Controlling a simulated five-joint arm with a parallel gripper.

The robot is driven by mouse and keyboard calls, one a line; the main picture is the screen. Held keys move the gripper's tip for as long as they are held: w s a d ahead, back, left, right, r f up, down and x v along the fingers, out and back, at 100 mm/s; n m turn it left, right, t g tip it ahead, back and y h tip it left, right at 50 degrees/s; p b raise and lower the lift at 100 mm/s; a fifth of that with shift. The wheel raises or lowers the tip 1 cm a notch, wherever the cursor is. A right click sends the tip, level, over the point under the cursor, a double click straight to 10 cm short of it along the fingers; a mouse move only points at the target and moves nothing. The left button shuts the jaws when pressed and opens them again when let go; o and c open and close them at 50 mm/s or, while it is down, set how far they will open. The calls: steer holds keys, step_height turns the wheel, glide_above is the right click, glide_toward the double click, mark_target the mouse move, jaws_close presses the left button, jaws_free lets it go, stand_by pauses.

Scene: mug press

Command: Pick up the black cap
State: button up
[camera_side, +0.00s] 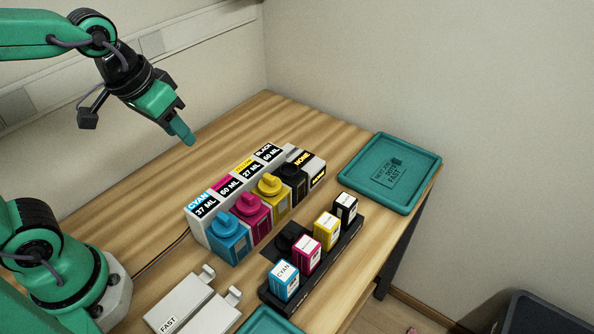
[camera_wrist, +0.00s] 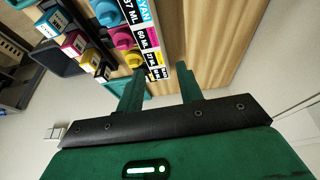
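An ink tank block (camera_side: 203,233) carries cyan, magenta, yellow and black sections in a row. The black section (camera_side: 291,180) is at its far right end, with a dark cap (camera_side: 291,169) on top, hard to make out against the black. The cyan cap (camera_side: 228,223), magenta cap (camera_side: 249,203) and yellow cap (camera_side: 270,184) sit on their sections. My gripper (camera_side: 187,138) hangs high, to the left of and above the block, touching nothing. In the wrist view my gripper (camera_wrist: 160,84) has its fingers apart and empty; the left finger partly hides the block's black end.
A black tray (camera_side: 327,268) holds several small ink boxes in front of the block. A dark round piece (camera_side: 286,239) is on a dark pad beside it. A teal tray (camera_side: 427,168) lies at the back right. White pieces (camera_side: 180,302) lie at the front left.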

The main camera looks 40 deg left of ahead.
steer(key=w+d+f+g, duration=0.2)
steer(key=w+d+f, duration=0.35)
steer(key=d, duration=0.25)
steer(key=g, duration=0.2)
glide_toward(285, 236)
steer(key=shift+w+d+f+y, duration=0.2)
steer(key=shift+w+d+y, duration=0.05)
steer(key=shift+w+y, duration=0.1)
steer(key=shift+d+f, duration=0.15)
steer(key=shift+f, duration=1.3)
steer(key=shift+s+f, duration=0.2)
steer(key=shift+f, duration=2.4)
steer(key=c, duration=0.7)
